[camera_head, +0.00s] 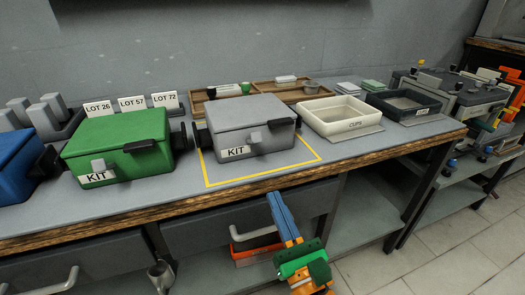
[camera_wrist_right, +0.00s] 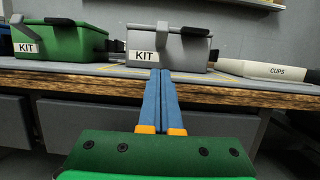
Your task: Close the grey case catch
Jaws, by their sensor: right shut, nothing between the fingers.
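The grey case (camera_head: 245,112) stands on the bench with its lid down, inside a yellow outline, and also shows in the right wrist view (camera_wrist_right: 190,52). Its small grey catch (camera_head: 256,138) is on the front above the KIT label, and also shows in the wrist view (camera_wrist_right: 162,30). The catch seems to stick out from the front; its exact angle is hard to tell. My right gripper (camera_head: 275,198) is shut and empty, in front of and below the bench edge. Its blue fingers (camera_wrist_right: 160,74) point toward the case, apart from it. My left gripper is not in view.
A green case (camera_head: 120,138) with its own catch and a blue case (camera_head: 14,165) stand to the left. A white CUPS tray (camera_head: 340,115) is to the right. The wooden bench edge (camera_head: 215,189) lies between my right gripper and the case.

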